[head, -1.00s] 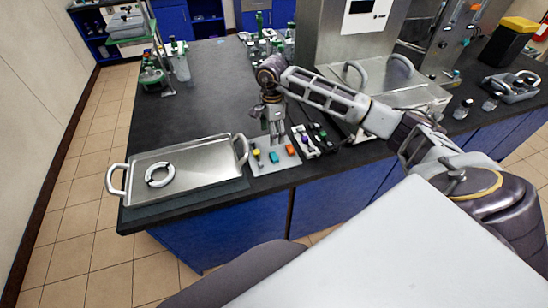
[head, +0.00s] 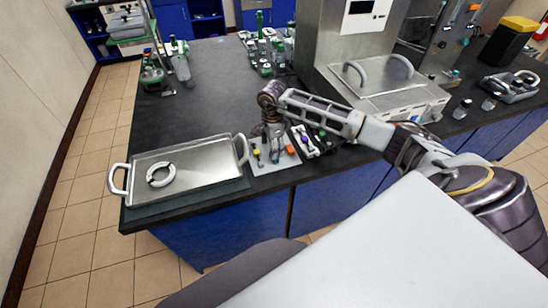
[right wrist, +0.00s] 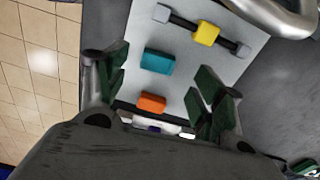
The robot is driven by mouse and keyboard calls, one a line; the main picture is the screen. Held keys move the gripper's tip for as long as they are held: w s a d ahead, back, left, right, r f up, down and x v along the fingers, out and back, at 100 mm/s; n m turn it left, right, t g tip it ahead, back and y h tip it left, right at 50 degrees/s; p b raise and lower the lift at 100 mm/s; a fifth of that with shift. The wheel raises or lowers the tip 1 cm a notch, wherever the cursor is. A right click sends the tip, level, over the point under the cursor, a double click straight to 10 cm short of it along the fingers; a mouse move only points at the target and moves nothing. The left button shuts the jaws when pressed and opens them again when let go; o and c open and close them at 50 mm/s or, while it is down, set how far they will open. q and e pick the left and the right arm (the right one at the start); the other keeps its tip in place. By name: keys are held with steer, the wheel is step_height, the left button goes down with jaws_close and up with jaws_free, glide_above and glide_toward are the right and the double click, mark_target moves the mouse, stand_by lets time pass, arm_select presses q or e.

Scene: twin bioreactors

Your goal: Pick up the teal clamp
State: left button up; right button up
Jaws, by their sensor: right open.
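The teal clamp (right wrist: 157,62) lies on a light grey board (right wrist: 150,20) in the right wrist view. My right gripper (right wrist: 160,80) is open above it, with one dark-padded finger on each side of the clamp and nothing held. In the head view my right gripper (head: 274,154) points down over the board near the counter's front edge and largely hides the teal clamp. Whether the fingers touch the board I cannot tell. My left gripper is not in view.
An orange block (right wrist: 151,102) and a yellow block (right wrist: 206,33) on a dark bar sit close to the teal clamp. A metal tray (head: 200,163) with a white ring (head: 160,174) stands left of the board. Small dark and purple parts (head: 305,141) lie right.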

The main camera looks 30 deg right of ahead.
steer(key=shift+f, duration=0.1)
steer(key=shift+a+f+p, duration=0.25)
steer(key=shift+f+p, duration=0.45)
steer(key=shift+f, duration=1.8)
steer(key=c, duration=0.8)
